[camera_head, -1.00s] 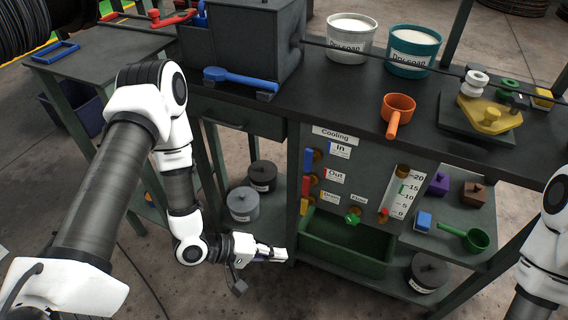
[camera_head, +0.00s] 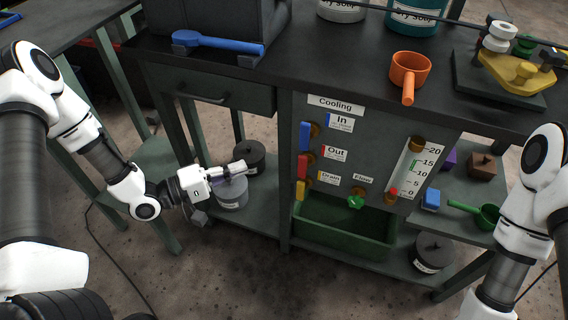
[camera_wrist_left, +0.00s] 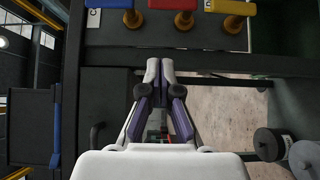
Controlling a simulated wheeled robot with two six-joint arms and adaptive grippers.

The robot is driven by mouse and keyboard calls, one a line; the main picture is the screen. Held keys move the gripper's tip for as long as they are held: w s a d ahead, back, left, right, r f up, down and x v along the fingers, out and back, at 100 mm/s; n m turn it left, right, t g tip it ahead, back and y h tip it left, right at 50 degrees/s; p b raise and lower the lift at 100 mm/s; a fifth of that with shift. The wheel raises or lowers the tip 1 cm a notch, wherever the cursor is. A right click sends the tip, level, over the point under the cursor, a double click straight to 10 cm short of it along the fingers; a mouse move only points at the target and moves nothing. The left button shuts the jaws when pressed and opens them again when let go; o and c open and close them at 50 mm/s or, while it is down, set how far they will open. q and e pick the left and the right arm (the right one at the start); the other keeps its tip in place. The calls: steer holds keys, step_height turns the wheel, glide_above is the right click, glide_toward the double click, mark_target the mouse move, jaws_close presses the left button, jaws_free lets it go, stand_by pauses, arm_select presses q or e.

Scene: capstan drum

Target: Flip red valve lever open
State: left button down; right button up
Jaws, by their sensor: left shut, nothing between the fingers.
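The red valve lever (camera_head: 302,167) is on the Cooling panel (camera_head: 345,150), beside the "Out" label, and hangs upright against its brass fitting. The blue lever (camera_head: 304,136) is above it and the yellow lever (camera_head: 300,190) below it. In the left wrist view the red lever (camera_wrist_left: 174,4) is at the top, between the blue lever (camera_wrist_left: 108,3) and the yellow lever (camera_wrist_left: 232,7). My left gripper (camera_head: 243,167) is shut and empty, left of the panel and apart from the levers. My right gripper is outside the view; only its arm shows.
A green trough (camera_head: 342,232) sits under the panel. Grey lidded pots (camera_head: 232,192) stand on the lower shelf behind my left gripper. A table leg (camera_head: 285,200) stands between my gripper and the trough.

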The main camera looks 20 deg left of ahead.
mark_target(304, 162)
arm_select(q)
steer(key=w+d+b, duration=0.1)
steer(key=w+d, duration=0.4)
steer(key=d, duration=0.4)
steer(key=shift+w+d, duration=0.15)
steer(key=shift+d, duration=0.25)
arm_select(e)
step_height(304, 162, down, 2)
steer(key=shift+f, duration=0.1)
arm_select(q)
steer(key=shift+w, duration=0.1)
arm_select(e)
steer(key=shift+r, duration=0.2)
arm_select(q)
steer(key=shift+d+r+m+p, duration=0.1)
steer(key=shift+d+m+p, duration=0.05)
steer(key=shift+m+p, duration=0.2)
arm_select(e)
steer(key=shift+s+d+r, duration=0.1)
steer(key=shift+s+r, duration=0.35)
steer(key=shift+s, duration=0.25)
